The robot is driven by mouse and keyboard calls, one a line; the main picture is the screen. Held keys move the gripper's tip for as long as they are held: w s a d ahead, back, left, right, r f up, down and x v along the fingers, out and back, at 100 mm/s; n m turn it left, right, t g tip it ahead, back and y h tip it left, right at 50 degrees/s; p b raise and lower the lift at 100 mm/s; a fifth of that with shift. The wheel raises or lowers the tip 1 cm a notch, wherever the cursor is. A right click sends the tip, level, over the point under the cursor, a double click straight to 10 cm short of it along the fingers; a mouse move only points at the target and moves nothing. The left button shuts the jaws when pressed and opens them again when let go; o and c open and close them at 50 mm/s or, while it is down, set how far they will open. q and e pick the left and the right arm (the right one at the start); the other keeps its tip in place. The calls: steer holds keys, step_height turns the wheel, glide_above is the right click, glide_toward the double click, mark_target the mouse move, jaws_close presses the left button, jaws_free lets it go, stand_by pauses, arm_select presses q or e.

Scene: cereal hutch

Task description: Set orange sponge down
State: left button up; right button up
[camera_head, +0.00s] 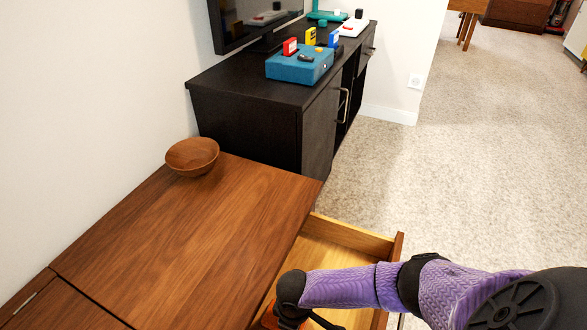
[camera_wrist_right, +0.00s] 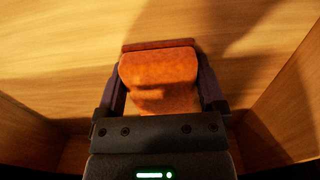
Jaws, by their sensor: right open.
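The orange sponge (camera_wrist_right: 158,72) lies on the wooden floor of the open drawer (camera_head: 350,231) in the right wrist view. My right gripper (camera_wrist_right: 162,84) is open, with one finger on each side of the sponge; whether either finger touches it I cannot tell. In the head view my right arm reaches into the drawer from the right, and only a bit of the orange sponge (camera_head: 275,319) shows below its dark wrist. My left gripper is not in view.
The drawer walls rise close on both sides of my right gripper. A brown cabinet top (camera_head: 190,240) carries a wooden bowl (camera_head: 192,156). Behind it a black hutch (camera_head: 250,115) holds a blue box (camera_head: 300,66) and small items. Open carpet (camera_head: 480,150) lies to the right.

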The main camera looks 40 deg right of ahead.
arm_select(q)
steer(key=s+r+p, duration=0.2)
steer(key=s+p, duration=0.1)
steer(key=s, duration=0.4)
arm_select(e)
step_height(320, 180, up, 4)
steer(key=shift+f, duration=0.2)
arm_select(q)
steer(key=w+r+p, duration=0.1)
steer(key=p, duration=0.1)
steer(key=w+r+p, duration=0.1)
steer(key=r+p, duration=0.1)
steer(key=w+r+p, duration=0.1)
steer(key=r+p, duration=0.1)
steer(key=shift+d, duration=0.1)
arm_select(e)
step_height(320, 180, up, 9)
steer(key=shift+f, duration=0.15)
